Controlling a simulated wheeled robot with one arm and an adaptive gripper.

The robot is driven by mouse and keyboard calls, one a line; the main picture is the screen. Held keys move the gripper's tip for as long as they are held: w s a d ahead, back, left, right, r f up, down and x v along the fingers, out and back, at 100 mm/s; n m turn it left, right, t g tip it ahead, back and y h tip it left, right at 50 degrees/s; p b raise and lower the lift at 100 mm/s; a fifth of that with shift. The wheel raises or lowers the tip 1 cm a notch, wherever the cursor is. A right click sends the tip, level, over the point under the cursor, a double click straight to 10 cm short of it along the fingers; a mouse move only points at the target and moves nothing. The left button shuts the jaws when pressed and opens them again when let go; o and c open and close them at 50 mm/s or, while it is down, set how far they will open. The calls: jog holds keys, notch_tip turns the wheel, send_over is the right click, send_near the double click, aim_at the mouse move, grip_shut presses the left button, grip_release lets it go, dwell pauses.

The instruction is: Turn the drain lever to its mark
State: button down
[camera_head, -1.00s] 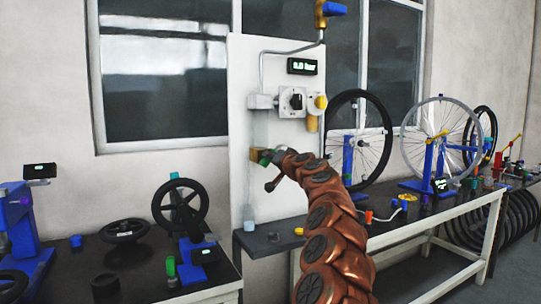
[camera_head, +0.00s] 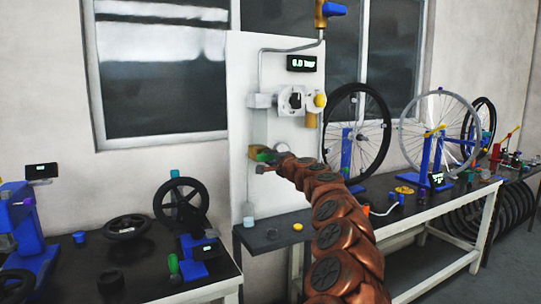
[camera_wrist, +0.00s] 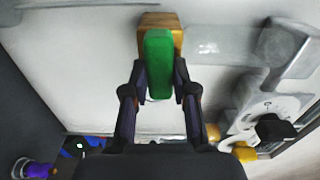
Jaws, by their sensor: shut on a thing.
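The green drain lever (camera_wrist: 158,64) sits on a brass valve block (camera_wrist: 162,20) on the white panel. In the wrist view the lever stands in line with the picture's upright. My gripper (camera_wrist: 158,88) is shut on the lever, one finger on each side of it. In the head view the lever (camera_head: 263,155) shows beside the brass block (camera_head: 252,152), partly hidden by my gripper (camera_head: 262,164). I cannot make out a mark for the lever.
Above on the panel (camera_head: 285,190) are a pressure display (camera_head: 302,63), a regulator with a black knob (camera_head: 296,100) and a yellow knob (camera_head: 320,100). A clear cup (camera_head: 249,212) hangs below. Benches with wheels stand on both sides.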

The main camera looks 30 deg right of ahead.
jog(key=shift+d+m, duration=0.1)
jog(key=shift+m, duration=0.3)
jog(key=c, duration=0.9)
grip_release()
jog(key=shift+s, duration=0.2)
